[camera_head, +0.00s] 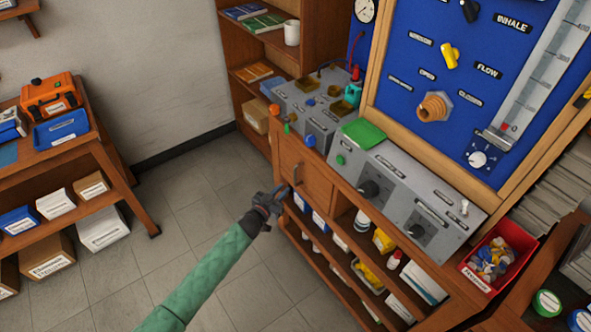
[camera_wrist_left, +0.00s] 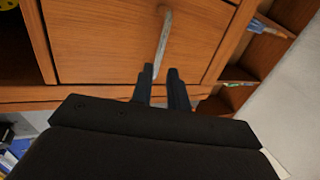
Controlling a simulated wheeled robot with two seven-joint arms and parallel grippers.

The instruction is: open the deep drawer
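The wooden deep drawer (camera_head: 312,180) is in the front of the bench, below the grey panels, and looks closed. Its upright metal bar handle (camera_head: 296,174) is on the drawer front. The drawer front (camera_wrist_left: 100,40) and handle (camera_wrist_left: 164,40) fill the upper part of the left wrist view. My left gripper (camera_head: 281,190) is just in front of the drawer, near the handle's lower end. Its two dark fingers (camera_wrist_left: 160,72) are parted, with the handle's lower end showing between their tips; I cannot tell whether they touch it. My right gripper is out of view.
Open shelves (camera_head: 340,245) with boxes and bottles lie below the drawer. Grey instrument panels (camera_head: 400,195) and a red bin (camera_head: 503,240) stand on the bench top. A wooden side table (camera_head: 75,155) is at left. The tiled floor between is clear.

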